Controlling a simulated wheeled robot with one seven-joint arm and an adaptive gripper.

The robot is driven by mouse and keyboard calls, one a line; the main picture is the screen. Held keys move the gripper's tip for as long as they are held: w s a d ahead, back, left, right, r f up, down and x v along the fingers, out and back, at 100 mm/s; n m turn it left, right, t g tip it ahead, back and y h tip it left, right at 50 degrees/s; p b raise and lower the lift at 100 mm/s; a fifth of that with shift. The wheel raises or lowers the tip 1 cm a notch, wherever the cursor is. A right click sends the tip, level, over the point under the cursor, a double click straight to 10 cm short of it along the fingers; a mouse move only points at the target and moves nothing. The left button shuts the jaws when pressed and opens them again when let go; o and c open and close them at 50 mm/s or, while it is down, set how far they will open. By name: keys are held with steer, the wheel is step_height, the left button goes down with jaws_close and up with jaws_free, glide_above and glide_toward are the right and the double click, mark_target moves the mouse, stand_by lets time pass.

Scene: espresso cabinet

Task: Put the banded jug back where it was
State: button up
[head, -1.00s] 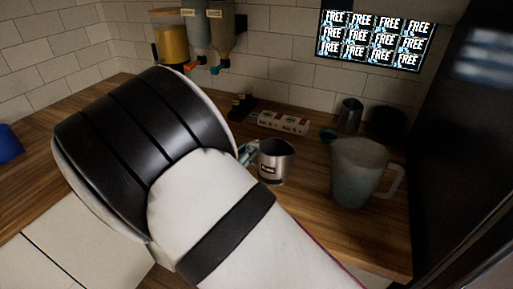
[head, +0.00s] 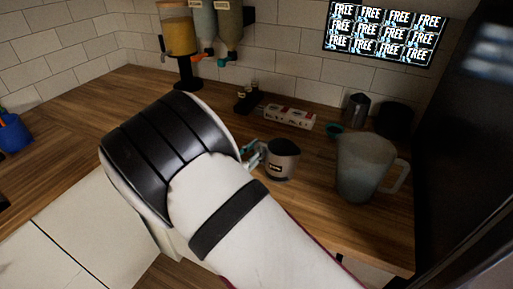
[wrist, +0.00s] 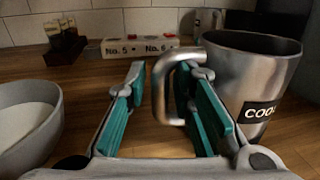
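The metal jug (head: 282,162) with a dark label band stands upright on the wooden counter, right of my gripper (head: 253,152). In the wrist view the jug (wrist: 250,75) fills the right side. Its black label reads "COO", the rest cut off. Its handle (wrist: 161,92) points left, toward the space between my two teal-padded fingers. My gripper (wrist: 166,73) is open. The right finger overlaps the handle loop in the picture; I cannot tell whether it touches the handle. My arm hides part of the counter in the head view.
A large translucent pitcher (head: 360,168) stands right of the jug. A white numbered block (head: 289,117), a smaller metal jug (head: 356,107) and a dark round container (head: 394,120) are behind. A grey bowl (wrist: 45,113) with white contents is left of my fingers.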

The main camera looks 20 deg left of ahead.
steer(key=shift+r, duration=0.15)
steer(key=shift+s+a, duration=0.15)
steer(key=shift+s, duration=0.05)
steer(key=v, duration=1.1)
steer(key=shift+s+b, duration=0.3)
steer(key=shift+b, duration=0.05)
steer(key=shift+a, duration=0.1)
